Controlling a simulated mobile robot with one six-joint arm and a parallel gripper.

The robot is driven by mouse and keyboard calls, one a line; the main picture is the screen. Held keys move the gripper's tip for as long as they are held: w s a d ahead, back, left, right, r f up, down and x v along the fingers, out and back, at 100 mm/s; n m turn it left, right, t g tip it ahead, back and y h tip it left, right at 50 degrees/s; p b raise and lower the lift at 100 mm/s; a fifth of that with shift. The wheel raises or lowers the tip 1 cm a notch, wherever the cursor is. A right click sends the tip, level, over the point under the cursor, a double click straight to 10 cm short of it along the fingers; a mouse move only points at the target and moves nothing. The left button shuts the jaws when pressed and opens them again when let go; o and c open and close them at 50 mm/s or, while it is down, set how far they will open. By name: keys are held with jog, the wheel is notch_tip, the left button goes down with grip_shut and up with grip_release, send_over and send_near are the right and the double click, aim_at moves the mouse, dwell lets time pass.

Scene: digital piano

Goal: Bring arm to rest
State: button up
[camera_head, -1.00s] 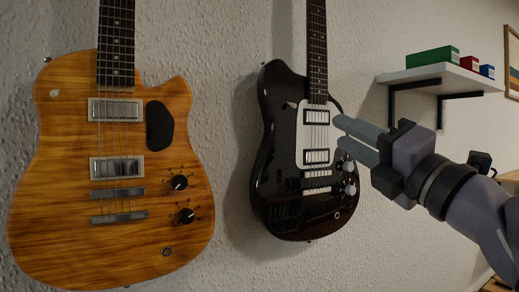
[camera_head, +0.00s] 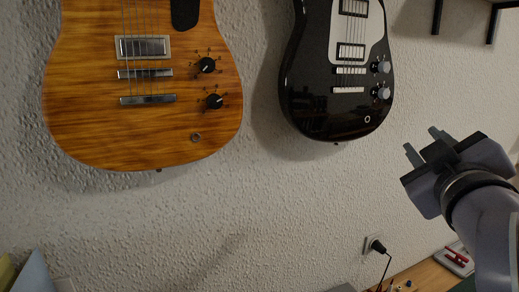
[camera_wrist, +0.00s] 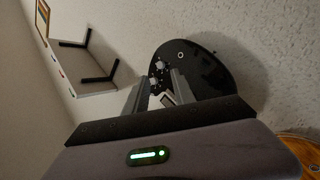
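My gripper (camera_head: 424,143) is at the right of the head view, below and to the right of the black guitar. Its two grey fingers are spread apart with nothing between them. The fingers also show in the wrist view (camera_wrist: 157,88), pointing towards the wall, with the lower end of the black guitar beyond them. My arm comes in from the lower right edge of the head view. No held object shows in either view.
An orange wooden guitar (camera_head: 90,110) and a black guitar (camera_head: 310,80) hang on the textured wall (camera_head: 250,210). A wall shelf (camera_wrist: 85,75) shows in the wrist view.

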jog(key=s+a+f+m+g+y+b, duration=0.1)
jog(key=s+a+f+m+g, duration=0.1)
jog(key=f, duration=0.6)
jog(key=s+a+f+m+g+y+b, duration=0.1)
jog(key=s+a+f+m+g, duration=0.15)
jog(key=f, duration=0.55)
jog(key=s+a+f+m+g+y+b, duration=0.1)
jog(key=s+a+f+m+g, duration=0.15)
jog(key=f, duration=0.55)
jog(key=s+a+f+m+g+y+b, duration=0.1)
jog(key=s+a+f+g+y, duration=0.3)
jog(key=s+a+f, duration=0.5)
notch_tip(320, 180, down, 3)
jog(key=shift+s+a+r+m+g+b, duration=0.1)
jog(key=shift+s+a+m+g+b, duration=0.25)
jog(key=shift+m+g, duration=0.4)
jog(key=shift+w+d, duration=0.1)
jog(key=shift+d, duration=0.05)
